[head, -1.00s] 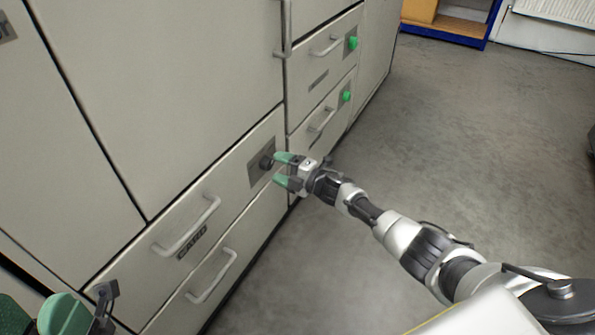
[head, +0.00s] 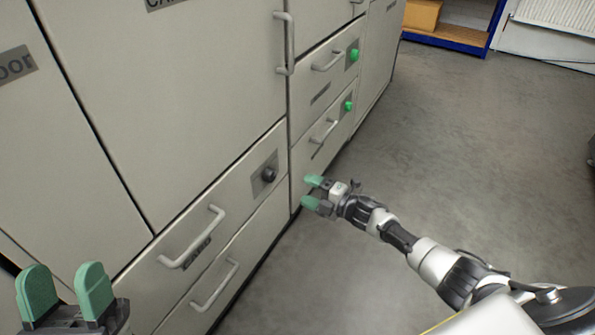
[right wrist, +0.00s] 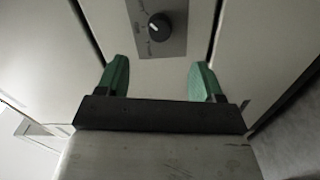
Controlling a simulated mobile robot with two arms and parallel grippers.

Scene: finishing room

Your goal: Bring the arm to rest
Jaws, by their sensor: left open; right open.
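My right gripper (head: 315,194) is open and empty, its green fingertips apart in front of the cabinet fronts. It stands to the right of and a little below a dark rotary knob (head: 269,174) on a grey plate on a drawer front. In the right wrist view the knob (right wrist: 159,27) shows beyond and between the open fingers (right wrist: 159,80), not touched by them. My left gripper (head: 66,292) is at the lower left of the head view, open and empty, its two green fingers pointing up.
The cabinet drawers carry bar handles (head: 193,240) (head: 215,287), close to both arms. Two green knobs (head: 354,55) (head: 348,106) sit on the farther drawers. A blue-framed shelf (head: 450,45) stands at the back.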

